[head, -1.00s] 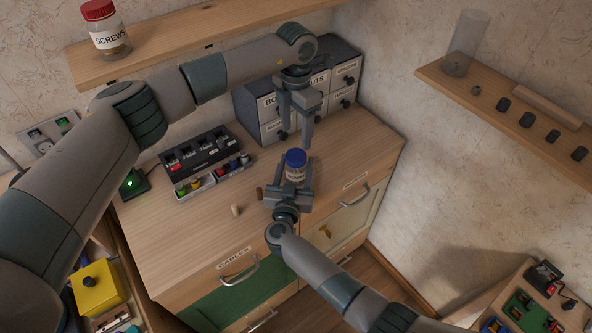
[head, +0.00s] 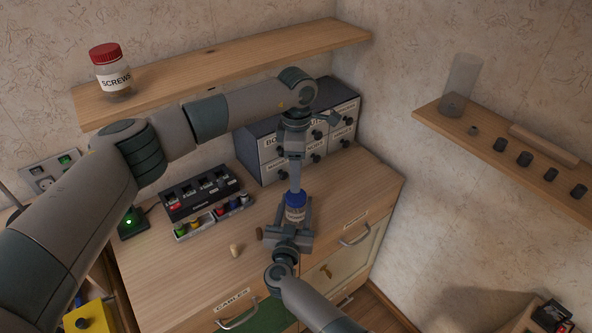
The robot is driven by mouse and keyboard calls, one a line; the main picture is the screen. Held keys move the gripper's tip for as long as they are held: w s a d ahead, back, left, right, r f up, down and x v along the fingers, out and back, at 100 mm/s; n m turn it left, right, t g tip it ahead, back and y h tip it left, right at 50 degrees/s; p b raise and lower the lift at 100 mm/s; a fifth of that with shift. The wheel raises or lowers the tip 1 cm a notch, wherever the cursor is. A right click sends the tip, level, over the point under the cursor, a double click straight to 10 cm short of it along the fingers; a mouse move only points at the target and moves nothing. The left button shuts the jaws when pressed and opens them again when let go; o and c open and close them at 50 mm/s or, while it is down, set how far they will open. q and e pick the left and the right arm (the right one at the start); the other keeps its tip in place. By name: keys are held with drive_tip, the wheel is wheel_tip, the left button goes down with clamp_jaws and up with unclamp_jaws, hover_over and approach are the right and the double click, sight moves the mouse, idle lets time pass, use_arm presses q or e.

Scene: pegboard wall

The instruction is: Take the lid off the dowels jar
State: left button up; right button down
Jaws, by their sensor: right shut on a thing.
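A small jar with a pale label (head: 295,214) stands upright near the front right of the wooden cabinet top. Its blue lid (head: 295,199) is on it; the label is too small to read. My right gripper (head: 293,222) reaches in from the front and is shut on the jar body below the lid. My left gripper (head: 295,185) points down from above, its fingertips at or just above the blue lid. Its fingers line up one behind the other, so I cannot tell their gap or whether they touch the lid.
A small drawer unit (head: 268,148) stands behind. A black rack with a tray of coloured pieces (head: 203,195) is to the left. Two loose dowel-like pieces (head: 235,250) lie left of the jar. A red-lidded SCREWS jar (head: 110,75) stands on the upper shelf (head: 230,65).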

sight(296, 195)
use_arm(q)
drive_tip(key=m, duration=1.1)
drive_tip(key=shift+m, duration=0.4)
drive_tip(key=m, duration=1.1)
drive_tip(key=shift+m, duration=0.4)
drive_tip(key=shift+f, duration=0.1)
drive_tip(key=shift+f, duration=3.9)
